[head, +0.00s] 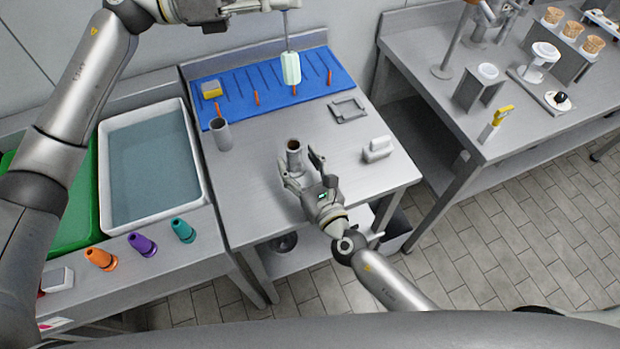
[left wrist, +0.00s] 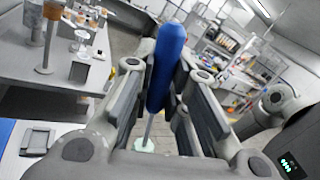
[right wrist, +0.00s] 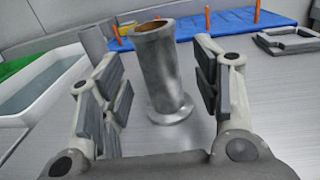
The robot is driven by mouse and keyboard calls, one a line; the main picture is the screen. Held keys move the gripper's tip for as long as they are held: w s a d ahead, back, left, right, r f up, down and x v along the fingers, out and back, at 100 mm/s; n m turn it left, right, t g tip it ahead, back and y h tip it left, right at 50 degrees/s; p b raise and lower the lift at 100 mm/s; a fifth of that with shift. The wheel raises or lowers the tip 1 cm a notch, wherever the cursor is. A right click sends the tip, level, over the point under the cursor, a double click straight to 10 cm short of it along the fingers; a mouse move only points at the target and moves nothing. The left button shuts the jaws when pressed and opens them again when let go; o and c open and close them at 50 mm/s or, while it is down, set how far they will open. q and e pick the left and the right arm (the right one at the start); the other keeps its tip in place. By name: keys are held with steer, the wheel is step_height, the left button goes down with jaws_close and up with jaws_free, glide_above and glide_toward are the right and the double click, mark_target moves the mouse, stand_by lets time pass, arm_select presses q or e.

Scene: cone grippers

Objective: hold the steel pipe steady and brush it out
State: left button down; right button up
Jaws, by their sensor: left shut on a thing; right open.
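The steel pipe (head: 293,147) stands upright on the steel table, brownish inside its mouth. In the right wrist view the pipe (right wrist: 163,80) shows a flanged foot and stands between the fingers of my right gripper (right wrist: 160,92). My right gripper (head: 302,172) is open, with visible gaps to the pipe on both sides. My left gripper (head: 245,6), at the top of the head view, is shut on the blue handle of a brush (left wrist: 166,65). The brush's pale green head (head: 290,68) hangs down on a thin rod, above the blue mat.
A blue mat (head: 270,82) with orange pegs and a yellow sponge (head: 211,89) lies at the back. A grey cylinder (head: 221,134) stands left of the pipe. A grey frame (head: 348,110) and white block (head: 377,149) are right. A water basin (head: 150,165) and colored cones (head: 142,244) are left.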

steer(key=shift+x, duration=1.45)
jaws_close()
steer(key=shift+n+y, duration=0.3)
steer(key=shift+n+g+y, duration=0.5)
steer(key=shift+g+y, duration=0.1)
steer(key=shift+y, duration=0.2)
steer(key=shift+d, duration=0.1)
steer(key=shift+s+m+h, duration=0.1)
steer(key=shift+m+h, duration=0.2)
steer(key=shift+h, duration=0.1)
steer(key=shift+m+t+h, duration=1)
steer(key=shift+m+h, duration=0.3)
steer(key=shift+h, duration=0.6)
